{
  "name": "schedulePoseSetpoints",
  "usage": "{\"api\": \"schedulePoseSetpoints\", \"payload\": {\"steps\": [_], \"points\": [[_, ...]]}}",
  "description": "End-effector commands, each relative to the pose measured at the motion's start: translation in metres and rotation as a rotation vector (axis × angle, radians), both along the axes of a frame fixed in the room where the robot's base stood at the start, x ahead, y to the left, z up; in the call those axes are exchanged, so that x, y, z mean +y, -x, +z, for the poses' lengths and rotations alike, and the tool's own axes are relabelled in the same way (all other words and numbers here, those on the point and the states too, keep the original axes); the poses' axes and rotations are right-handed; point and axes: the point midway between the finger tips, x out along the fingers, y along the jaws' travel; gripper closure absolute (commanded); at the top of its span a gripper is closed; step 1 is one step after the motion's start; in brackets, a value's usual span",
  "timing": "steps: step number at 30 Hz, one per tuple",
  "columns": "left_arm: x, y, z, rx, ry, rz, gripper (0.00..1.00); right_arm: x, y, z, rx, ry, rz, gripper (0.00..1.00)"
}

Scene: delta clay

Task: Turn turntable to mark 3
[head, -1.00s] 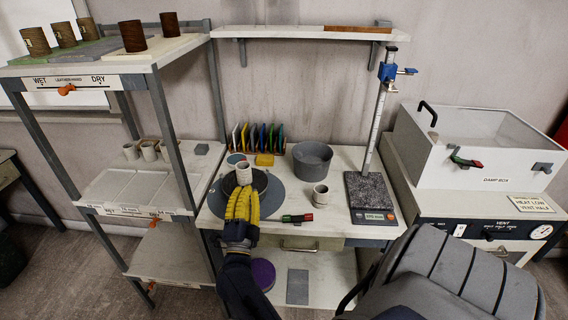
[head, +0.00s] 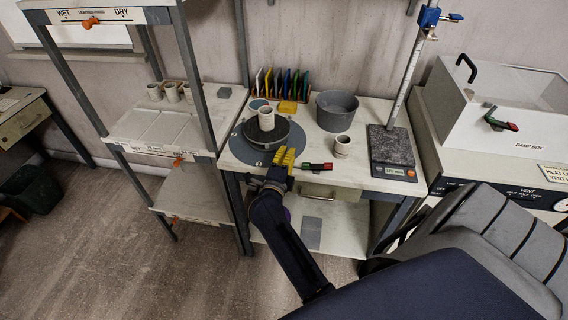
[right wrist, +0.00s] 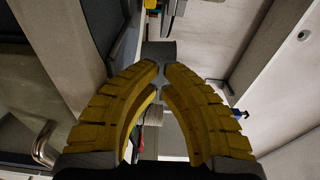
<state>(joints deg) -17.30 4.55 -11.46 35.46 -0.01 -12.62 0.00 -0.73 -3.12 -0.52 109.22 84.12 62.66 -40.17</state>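The turntable (head: 283,134) is a dark round disc with a pale cup (head: 266,118) standing upright on it. It sits on a larger grey round plate (head: 236,147) at the left of the workbench. Any marks on the plate are too small to read. My right gripper (head: 286,152), with yellow ribbed fingers, is near the bench's front edge, just in front of the turntable. In the right wrist view its fingertips (right wrist: 163,66) come together with nothing seen held between them. My left gripper is not in view.
A scale (head: 393,171) with a tall post is farther right. A rack of coloured tiles (head: 283,84) is behind. Shelves stand left.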

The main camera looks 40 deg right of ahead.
Motion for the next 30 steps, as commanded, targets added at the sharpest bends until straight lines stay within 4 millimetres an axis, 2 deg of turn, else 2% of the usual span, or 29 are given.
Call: {"api": "schedulePoseSetpoints", "payload": {"steps": [3, 6, 15, 30], "points": [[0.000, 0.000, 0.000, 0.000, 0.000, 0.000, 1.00, -0.016, -0.012, 0.001, 0.000, 0.002, -0.001, 1.00], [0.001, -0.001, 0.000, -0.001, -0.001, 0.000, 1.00, -0.001, -0.019, -0.001, 0.000, -0.003, 0.000, 1.00], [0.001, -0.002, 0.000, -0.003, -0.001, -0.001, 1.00, 0.017, -0.031, -0.001, 0.000, -0.001, 0.000, 1.00], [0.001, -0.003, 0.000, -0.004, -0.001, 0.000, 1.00, 0.020, -0.032, 0.000, 0.000, 0.000, -0.001, 1.00]]}}
